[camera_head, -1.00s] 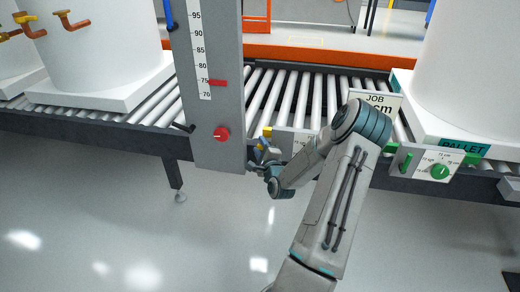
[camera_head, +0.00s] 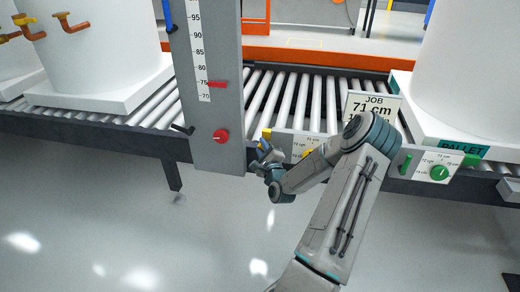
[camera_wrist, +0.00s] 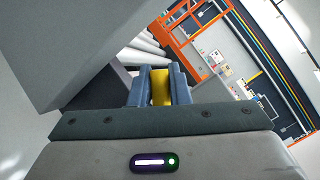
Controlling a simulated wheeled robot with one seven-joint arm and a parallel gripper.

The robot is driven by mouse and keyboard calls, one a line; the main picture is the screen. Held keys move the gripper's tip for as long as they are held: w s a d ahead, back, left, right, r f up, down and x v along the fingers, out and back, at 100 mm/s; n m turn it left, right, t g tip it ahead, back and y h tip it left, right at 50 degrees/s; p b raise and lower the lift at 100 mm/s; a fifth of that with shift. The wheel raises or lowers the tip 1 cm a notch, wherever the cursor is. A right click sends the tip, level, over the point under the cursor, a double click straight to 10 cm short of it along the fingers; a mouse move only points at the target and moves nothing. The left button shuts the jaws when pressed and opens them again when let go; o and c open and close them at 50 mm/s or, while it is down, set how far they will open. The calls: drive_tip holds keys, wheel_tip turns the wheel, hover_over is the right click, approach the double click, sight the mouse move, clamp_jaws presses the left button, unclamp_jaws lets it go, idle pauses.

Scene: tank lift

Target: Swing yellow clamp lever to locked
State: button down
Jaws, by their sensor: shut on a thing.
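The yellow clamp lever (camera_head: 266,132) is at the left end of a white panel on the front of the conveyor, just right of the grey column. In the wrist view the yellow lever (camera_wrist: 161,87) stands between the two blue fingers. My gripper (camera_head: 263,146) is shut on it, and the fingers also show in the wrist view (camera_wrist: 160,84). The lower part of the lever is hidden by the fingers and the exact angle of the lever is hard to tell.
The grey column (camera_head: 207,120) with a scale, red pointer and red knob (camera_head: 221,136) stands close left of my gripper. A yellow knob (camera_head: 308,154) is partly behind my arm. Right are the JOB sign (camera_head: 372,107) and a green knob (camera_head: 440,172). Open floor lies in front.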

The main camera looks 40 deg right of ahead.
drive_tip(key=shift+s+d+r+m+t+h, duration=0.15)
drive_tip(key=shift+r+m+t+h, duration=0.1)
drive_tip(key=shift+m, duration=0.4)
drive_tip(key=shift+s+d+r+m+t+h, duration=0.1)
drive_tip(key=shift+s+r+m+t+h, duration=0.15)
drive_tip(key=shift+m, duration=0.45)
drive_tip(key=shift+s+d+r+m+t+h, duration=0.1)
drive_tip(key=shift+d+r+m+h, duration=0.15)
drive_tip(key=shift+m, duration=0.4)
drive_tip(key=c, duration=1.4)
unclamp_jaws()
drive_tip(key=shift+o, duration=0.2)
